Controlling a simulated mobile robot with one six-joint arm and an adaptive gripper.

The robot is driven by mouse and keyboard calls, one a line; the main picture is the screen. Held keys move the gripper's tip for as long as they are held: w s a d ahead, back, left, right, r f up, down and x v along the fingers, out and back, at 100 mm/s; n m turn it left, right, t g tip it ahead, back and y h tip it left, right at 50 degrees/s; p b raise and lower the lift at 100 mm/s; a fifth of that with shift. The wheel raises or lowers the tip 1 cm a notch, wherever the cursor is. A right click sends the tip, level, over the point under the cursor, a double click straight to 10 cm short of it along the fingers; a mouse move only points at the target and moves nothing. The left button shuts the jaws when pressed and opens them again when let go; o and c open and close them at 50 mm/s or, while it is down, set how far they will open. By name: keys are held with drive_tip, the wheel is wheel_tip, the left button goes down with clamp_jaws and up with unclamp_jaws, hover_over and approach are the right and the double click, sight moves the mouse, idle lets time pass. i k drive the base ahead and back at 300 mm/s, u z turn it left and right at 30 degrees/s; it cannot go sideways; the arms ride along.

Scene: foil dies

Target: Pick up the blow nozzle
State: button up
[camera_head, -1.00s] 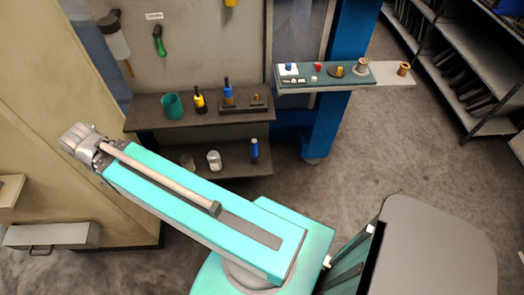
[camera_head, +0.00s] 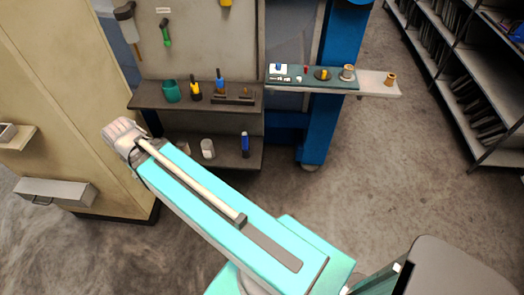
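I cannot say for sure which small item is the blow nozzle. On the upper grey shelf stand a yellow-and-black item (camera_head: 195,90), a blue-topped item (camera_head: 220,82) and a teal cup (camera_head: 171,91). A slim blue item (camera_head: 245,144) stands upright on the lower shelf beside a whitish cylinder (camera_head: 208,148). A green-handled tool (camera_head: 165,33) hangs on the panel above. My teal arm reaches up and left across the front, ending at a pale joint. No gripper fingers show.
A beige cabinet (camera_head: 60,90) stands at the left, with a grey drawer box (camera_head: 55,191). Dark racks (camera_head: 480,90) stand at the far right. The floor between is clear.

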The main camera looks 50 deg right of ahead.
sight(245, 140)
drive_tip(key=k, duration=1.15)
drive_tip(key=z, duration=1.75)
drive_tip(key=i, duration=1)
